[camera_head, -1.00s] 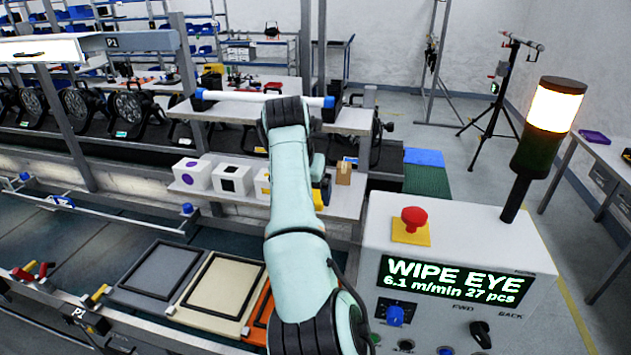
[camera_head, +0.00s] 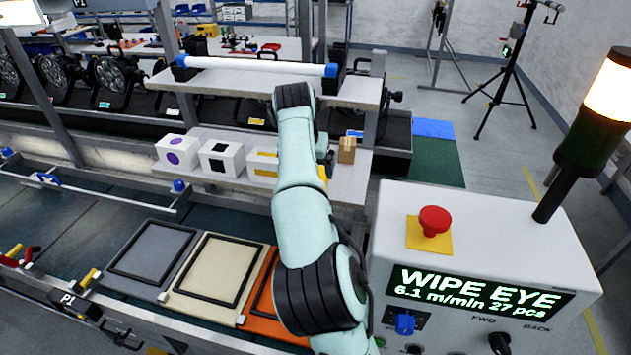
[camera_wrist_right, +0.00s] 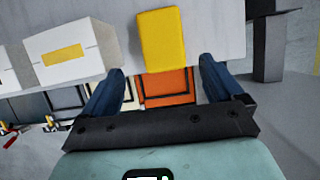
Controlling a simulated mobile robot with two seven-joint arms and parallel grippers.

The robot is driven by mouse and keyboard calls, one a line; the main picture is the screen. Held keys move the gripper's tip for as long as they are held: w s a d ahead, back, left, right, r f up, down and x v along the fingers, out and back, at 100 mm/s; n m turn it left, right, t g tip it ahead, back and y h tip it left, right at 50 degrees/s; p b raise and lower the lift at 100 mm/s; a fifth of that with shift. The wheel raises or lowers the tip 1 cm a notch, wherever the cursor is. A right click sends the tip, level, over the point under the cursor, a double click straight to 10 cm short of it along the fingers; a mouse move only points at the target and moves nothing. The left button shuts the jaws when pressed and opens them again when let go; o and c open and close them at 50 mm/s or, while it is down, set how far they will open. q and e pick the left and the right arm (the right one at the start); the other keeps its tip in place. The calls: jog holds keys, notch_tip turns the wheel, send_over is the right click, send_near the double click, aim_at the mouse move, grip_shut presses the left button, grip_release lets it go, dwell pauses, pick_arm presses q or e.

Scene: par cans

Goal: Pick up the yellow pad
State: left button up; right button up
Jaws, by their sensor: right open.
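The yellow pad (camera_wrist_right: 161,39) lies on the pale shelf in the right wrist view, near its front edge. It is just beyond my right gripper (camera_wrist_right: 160,85), whose two blue fingers are spread apart with nothing between them. The pad lines up with the gap between the fingers and appears clear of them. In the head view only a sliver of the yellow pad (camera_head: 323,172) shows beside my right arm, which hides the rest. My right gripper's fingers are hidden there. My left gripper is not in view.
A white box with a yellow mark (camera_wrist_right: 63,54) stands left of the pad. More white boxes (camera_head: 221,158) and a small cardboard box (camera_head: 347,150) share the shelf (camera_head: 349,189). A raised shelf (camera_head: 355,92) with a white tube is behind. The control box (camera_head: 485,225) stands at right.

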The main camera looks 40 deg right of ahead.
jog(key=x, duration=0.6)
jog(key=shift+s+d+r, duration=0.15)
jog(key=shift+d, duration=0.25)
jog(key=c, duration=1.1)
